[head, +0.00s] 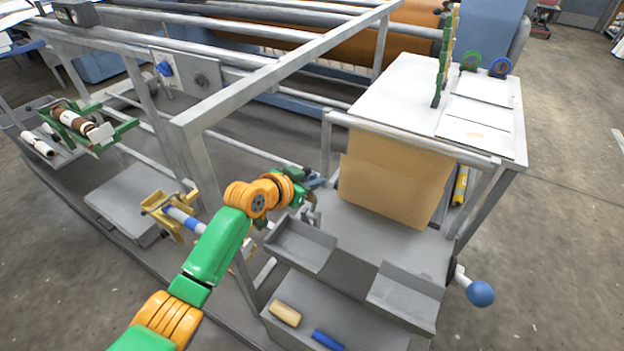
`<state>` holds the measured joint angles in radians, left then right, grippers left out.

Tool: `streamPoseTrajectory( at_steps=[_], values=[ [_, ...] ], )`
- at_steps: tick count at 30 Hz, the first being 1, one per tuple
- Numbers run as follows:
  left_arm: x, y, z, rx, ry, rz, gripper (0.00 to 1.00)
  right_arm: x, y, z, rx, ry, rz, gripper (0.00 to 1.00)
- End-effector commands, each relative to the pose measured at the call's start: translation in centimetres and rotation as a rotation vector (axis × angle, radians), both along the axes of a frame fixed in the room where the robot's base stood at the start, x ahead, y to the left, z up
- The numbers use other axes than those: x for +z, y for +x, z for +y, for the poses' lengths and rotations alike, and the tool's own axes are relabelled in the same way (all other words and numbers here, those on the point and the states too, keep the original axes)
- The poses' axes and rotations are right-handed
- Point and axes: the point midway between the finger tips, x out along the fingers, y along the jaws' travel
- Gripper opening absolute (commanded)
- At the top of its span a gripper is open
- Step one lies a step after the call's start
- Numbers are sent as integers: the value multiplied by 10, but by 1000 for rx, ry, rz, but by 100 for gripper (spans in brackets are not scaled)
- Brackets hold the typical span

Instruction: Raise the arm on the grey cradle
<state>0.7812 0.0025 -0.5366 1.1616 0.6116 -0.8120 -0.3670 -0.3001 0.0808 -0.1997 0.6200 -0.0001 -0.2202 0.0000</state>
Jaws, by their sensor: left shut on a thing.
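My left arm comes in from the bottom left, and its gripper (316,181) is at the inner side of the grey frame, left of the cardboard box. The gripper is small and dark here and partly hidden by my own wrist. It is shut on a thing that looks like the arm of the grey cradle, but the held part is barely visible. Small grey upright parts (310,216) stand just below the gripper, behind a grey tray. I cannot tell how far the cradle arm is raised. My right gripper is not in view.
A green cradle (72,122) with a roll stands far left; a yellow cradle (160,203) holds a blue-and-white roll. The cardboard box (392,180) sits right of my gripper. A grey rail (290,72) crosses above. A blue ball knob (480,293) sticks out at right.

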Motion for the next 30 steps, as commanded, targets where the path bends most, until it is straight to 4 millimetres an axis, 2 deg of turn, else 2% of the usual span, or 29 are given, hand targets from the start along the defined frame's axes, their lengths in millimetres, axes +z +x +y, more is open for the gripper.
streamPoseTrajectory(
  at_steps=[1, 3, 4, 7, 18, 30],
  values=[
    [-7, -2, 0, -3, 9, 14, 0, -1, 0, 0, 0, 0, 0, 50],
    [-7, -2, 0, -3, 9, 14, 0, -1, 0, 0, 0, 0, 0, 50],
    [-7, -2, 0, -3, 9, 14, 26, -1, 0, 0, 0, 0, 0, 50],
    [-5, -2, 0, -2, 7, 10, 53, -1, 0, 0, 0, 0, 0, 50],
    [1, -3, 3, -1, 2, 2, 53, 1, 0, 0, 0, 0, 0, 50],
    [27, -41, 34, -1, 6, 6, 53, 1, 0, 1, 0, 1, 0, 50]
  ],
)
